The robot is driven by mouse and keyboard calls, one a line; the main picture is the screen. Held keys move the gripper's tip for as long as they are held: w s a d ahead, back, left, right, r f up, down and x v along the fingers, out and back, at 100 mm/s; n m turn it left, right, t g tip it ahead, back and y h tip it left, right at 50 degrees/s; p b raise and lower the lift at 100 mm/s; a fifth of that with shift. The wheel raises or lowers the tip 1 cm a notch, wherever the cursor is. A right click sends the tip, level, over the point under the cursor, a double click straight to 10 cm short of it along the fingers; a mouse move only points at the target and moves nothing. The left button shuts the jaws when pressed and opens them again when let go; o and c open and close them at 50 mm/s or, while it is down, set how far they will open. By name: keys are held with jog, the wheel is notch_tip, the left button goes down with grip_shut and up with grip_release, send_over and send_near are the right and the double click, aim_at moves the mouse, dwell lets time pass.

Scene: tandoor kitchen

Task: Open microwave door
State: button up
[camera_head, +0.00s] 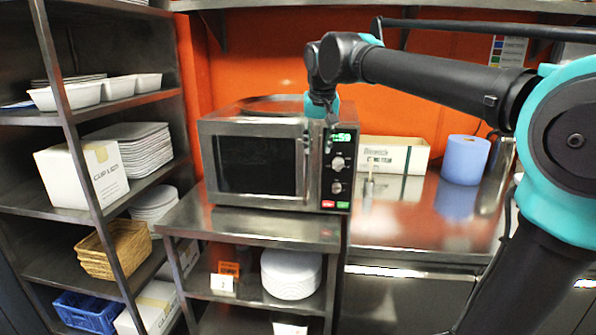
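The microwave (255,157) stands on a steel shelf unit near the middle of the view, with a dark window and a steel frame. Its door looks shut. A vertical handle (307,165) runs along the door's right edge, beside the control panel (340,170) with a lit green display and knobs. My gripper (322,112) points down at the upper right front of the microwave, by the top of the handle and the panel. Its fingers are small and partly hidden, so I cannot tell whether they are open or touch the handle.
A steel rack (60,150) with trays, plates, boxes and baskets stands at the left. A steel counter (420,220) on the right holds a long box (395,152) and a blue roll (465,160). White plates (291,274) sit below the microwave. Space before the microwave door looks clear.

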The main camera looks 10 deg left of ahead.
aim_at(306, 170)
jog(key=a+x, duration=0.1)
jog(key=x, duration=0.4)
jog(key=w+a+x, duration=0.1)
jog(key=x, duration=0.4)
jog(key=a+x, duration=0.1)
jog(key=x, duration=0.4)
jog(key=shift+w+r, duration=0.3)
jog(key=shift+w, duration=0.05)
jog(key=shift+c, duration=0.4)
grip_shut()
